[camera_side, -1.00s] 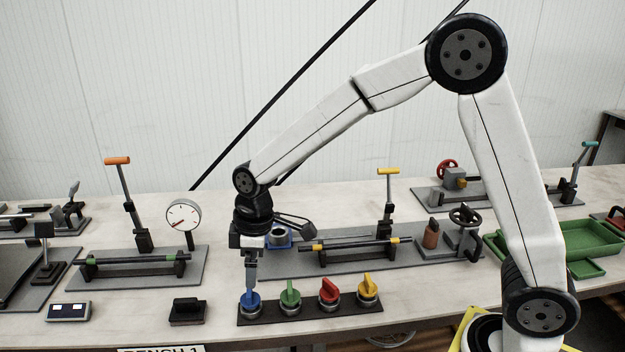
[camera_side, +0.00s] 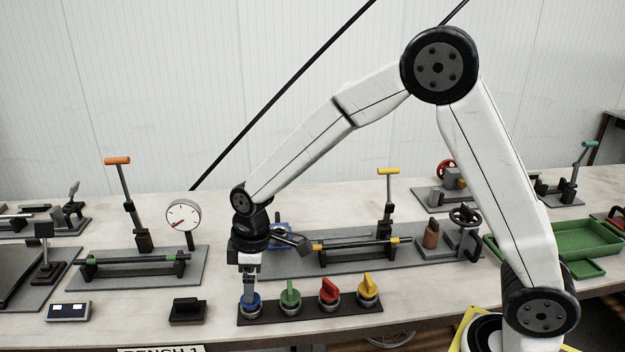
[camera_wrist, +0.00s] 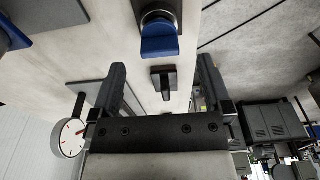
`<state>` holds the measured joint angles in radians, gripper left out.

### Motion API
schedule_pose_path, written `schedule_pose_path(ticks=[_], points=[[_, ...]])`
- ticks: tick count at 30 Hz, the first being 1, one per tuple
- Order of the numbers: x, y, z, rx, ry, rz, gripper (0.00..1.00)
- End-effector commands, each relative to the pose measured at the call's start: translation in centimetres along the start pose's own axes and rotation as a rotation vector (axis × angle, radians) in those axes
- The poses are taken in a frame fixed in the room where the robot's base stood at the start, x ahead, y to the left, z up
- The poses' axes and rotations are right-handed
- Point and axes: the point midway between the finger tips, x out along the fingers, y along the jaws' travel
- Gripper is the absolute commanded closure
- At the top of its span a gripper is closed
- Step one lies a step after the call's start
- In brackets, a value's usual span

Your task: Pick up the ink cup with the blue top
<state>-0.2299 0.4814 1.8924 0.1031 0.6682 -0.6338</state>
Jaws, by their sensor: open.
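The ink cup with the blue top (camera_side: 251,305) stands at the left end of a dark rack on the bench, in the side view. My gripper (camera_side: 249,291) points down just above it, with its fingertips at the height of the blue top and partly covering it. In the wrist view the blue top (camera_wrist: 160,40) is ahead of my two spread fingers (camera_wrist: 162,66), roughly centred between them. The fingers are open and hold nothing. I cannot tell whether they touch the cup.
Cups with green (camera_side: 290,291), red (camera_side: 328,289) and yellow (camera_side: 368,287) tops stand in a row to the right. A black block (camera_side: 188,310) lies to the left. A dial gauge (camera_side: 183,216) and a rod fixture (camera_side: 360,255) stand behind. The bench's front edge is close.

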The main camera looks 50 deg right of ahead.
Motion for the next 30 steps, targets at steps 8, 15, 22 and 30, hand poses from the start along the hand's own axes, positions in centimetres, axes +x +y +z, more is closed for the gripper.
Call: schedule_pose_path(ticks=[8,15,22,30], points=[[3.1,-0.1,0.0,0.000,-0.001,-0.001,0.00],[4.2,0.0,0.0,0.000,0.001,0.002,0.00],[4.2,0.0,0.0,0.000,0.001,0.002,0.00],[4.2,0.0,0.0,0.000,0.001,0.002,0.10]])
